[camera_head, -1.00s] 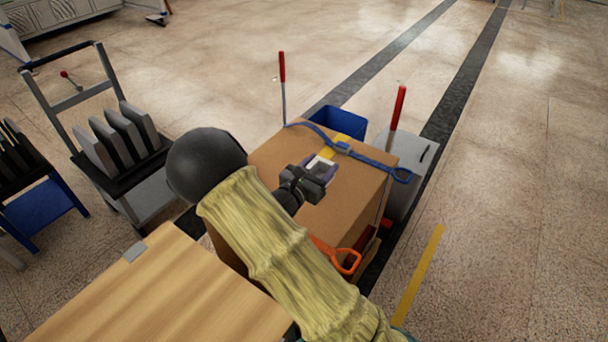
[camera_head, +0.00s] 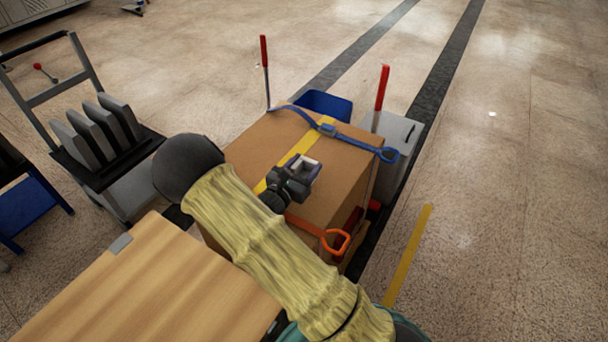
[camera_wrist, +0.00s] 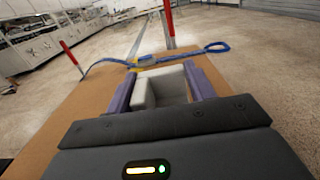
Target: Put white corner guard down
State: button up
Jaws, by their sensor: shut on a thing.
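The white corner guard (camera_wrist: 161,84) is a pale angled piece held between the purple-lined fingers of my gripper (camera_wrist: 162,92) in the wrist view. In the head view my gripper (camera_head: 303,172) is above the top of the brown cardboard box (camera_head: 262,143), and the guard (camera_head: 308,162) shows as a small white piece between its fingers. The gripper is shut on the guard. I cannot tell whether the guard touches the box. A yellow band (camera_head: 298,147) runs across the box top beside the gripper.
A blue strap (camera_head: 350,138) with a buckle crosses the box's far end. An orange strap with a hook (camera_head: 335,240) lies by its near side. Red-topped posts (camera_head: 383,88) stand behind. A wooden table (camera_head: 150,285) is at the lower left, and a trolley with grey plates (camera_head: 100,130) at left.

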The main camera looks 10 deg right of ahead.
aim_at(305, 175)
jog(key=shift+d+f+b, duration=0.2)
jog(key=shift+f+b, duration=0.2)
jog(key=shift+f, duration=1.35)
jog(key=shift+a+f, duration=0.1)
jog(key=o, duration=0.9)
jog(key=shift+o, duration=0.2)
jog(key=shift+a, duration=0.1)
jog(key=p+v, duration=0.1)
jog(key=v, duration=1.1)
